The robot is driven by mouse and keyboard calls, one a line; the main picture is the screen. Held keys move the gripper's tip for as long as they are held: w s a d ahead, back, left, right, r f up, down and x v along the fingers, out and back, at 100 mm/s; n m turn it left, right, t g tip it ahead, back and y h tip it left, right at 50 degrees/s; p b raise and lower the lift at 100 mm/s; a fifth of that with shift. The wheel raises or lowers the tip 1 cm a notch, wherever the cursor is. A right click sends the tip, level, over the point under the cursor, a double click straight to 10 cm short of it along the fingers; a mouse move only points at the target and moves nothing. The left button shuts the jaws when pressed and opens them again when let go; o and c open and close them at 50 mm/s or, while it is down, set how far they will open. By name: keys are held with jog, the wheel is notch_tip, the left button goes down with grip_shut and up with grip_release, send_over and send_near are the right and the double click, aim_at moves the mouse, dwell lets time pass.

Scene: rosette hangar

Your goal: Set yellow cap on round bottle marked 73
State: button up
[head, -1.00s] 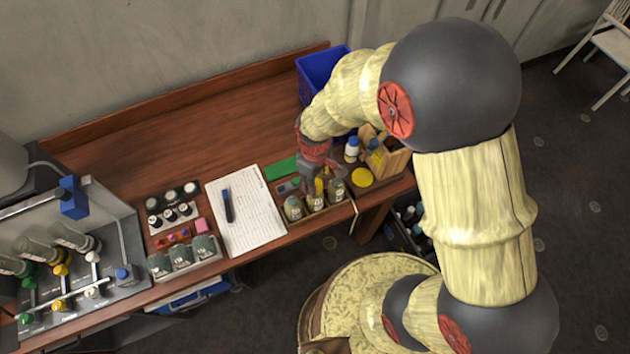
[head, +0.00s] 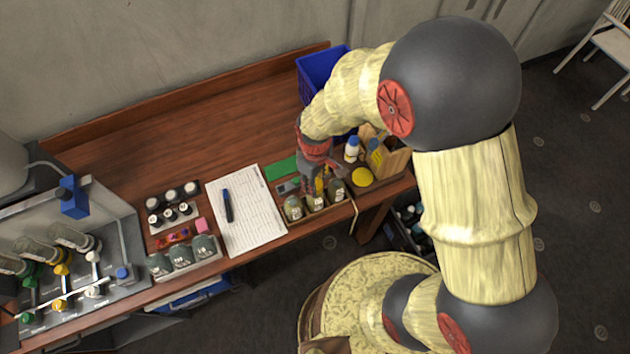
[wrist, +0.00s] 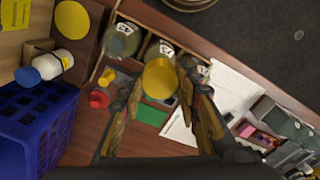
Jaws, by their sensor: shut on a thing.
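My gripper (wrist: 165,100) is shut on the yellow cap (wrist: 160,78), which sits between the fingertips. In the head view my gripper (head: 319,184) is over the row of round bottles at the right part of the bench. Three round, grey-green bottles stand in a wooden rack: one bottle (wrist: 123,40) at the left of the wrist view, a middle bottle (wrist: 157,50) just beyond the cap, and a third bottle (wrist: 197,69) partly behind a finger. Their white number labels are too small to read surely. I cannot tell whether the cap touches a bottle.
A blue crate (wrist: 35,120), a white bottle with a blue cap (wrist: 52,65) and a yellow disc (wrist: 72,20) are close by. A red-topped item (wrist: 99,99) and a green pad (wrist: 151,115) lie near the rack. A paper sheet (head: 247,212) lies to the left.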

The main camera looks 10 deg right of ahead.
jog(key=shift+f, duration=0.3)
dwell(0.9)
jog(key=o, duration=1.1)
jog(key=shift+c, duration=0.2)
jog(key=shift+o, duration=0.7)
jog(key=shift+o, duration=1.3)
jog(key=shift+r+p, duration=2.45)
jog(key=shift+r, duration=1.35)
